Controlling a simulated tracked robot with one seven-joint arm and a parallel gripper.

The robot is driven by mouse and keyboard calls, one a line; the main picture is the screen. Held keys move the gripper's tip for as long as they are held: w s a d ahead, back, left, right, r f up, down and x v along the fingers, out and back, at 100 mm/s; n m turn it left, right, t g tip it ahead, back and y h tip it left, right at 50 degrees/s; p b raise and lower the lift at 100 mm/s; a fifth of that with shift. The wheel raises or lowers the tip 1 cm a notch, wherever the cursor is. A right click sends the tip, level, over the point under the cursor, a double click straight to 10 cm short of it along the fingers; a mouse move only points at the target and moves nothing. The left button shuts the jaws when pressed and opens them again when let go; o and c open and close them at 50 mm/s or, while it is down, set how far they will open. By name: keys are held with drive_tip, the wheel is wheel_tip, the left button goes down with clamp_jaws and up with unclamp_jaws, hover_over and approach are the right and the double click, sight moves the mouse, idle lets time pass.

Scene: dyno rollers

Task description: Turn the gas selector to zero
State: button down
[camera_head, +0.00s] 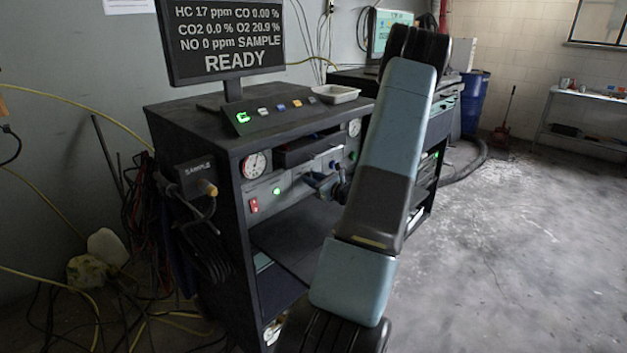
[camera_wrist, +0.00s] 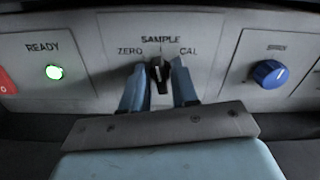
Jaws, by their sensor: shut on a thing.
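The gas selector (camera_wrist: 159,72) is a small black knob with a white pointer mark on a light grey panel in the wrist view. Labels ZERO, SAMPLE and CAL stand around it, and its mark points up toward SAMPLE. My gripper (camera_wrist: 158,80) is shut on the knob, with one blue finger on each side. In the head view my gripper (camera_head: 322,184) reaches the front panel of the black cabinet. My arm hides part of the panel there, and the selector is not clear in that view. The monitor (camera_head: 226,38) reads SAMPLE and READY.
A blue knob (camera_wrist: 270,73) is right of the selector, and a green READY lamp (camera_wrist: 54,72) is left. A red switch (camera_head: 254,205) and a gauge (camera_head: 256,164) are on the cabinet (camera_head: 190,125). A white tray (camera_head: 335,94) sits on top. Floor at right is clear.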

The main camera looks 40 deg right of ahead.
drive_tip(key=n, duration=0.4)
drive_tip(key=shift+a+f, duration=0.1)
drive_tip(key=shift+a, duration=0.05)
drive_tip(key=shift+a+n, duration=0.1)
drive_tip(key=shift+n, duration=1.7)
drive_tip(key=shift+f, duration=0.1)
drive_tip(key=c, duration=1.2)
unclamp_jaws()
drive_tip(key=shift+o, duration=0.2)
drive_tip(key=shift+s, duration=0.1)
drive_tip(key=s, duration=0.9)
drive_tip(key=s+d, duration=0.1)
drive_tip(key=s, duration=0.3)
drive_tip(key=shift+s, duration=0.3)
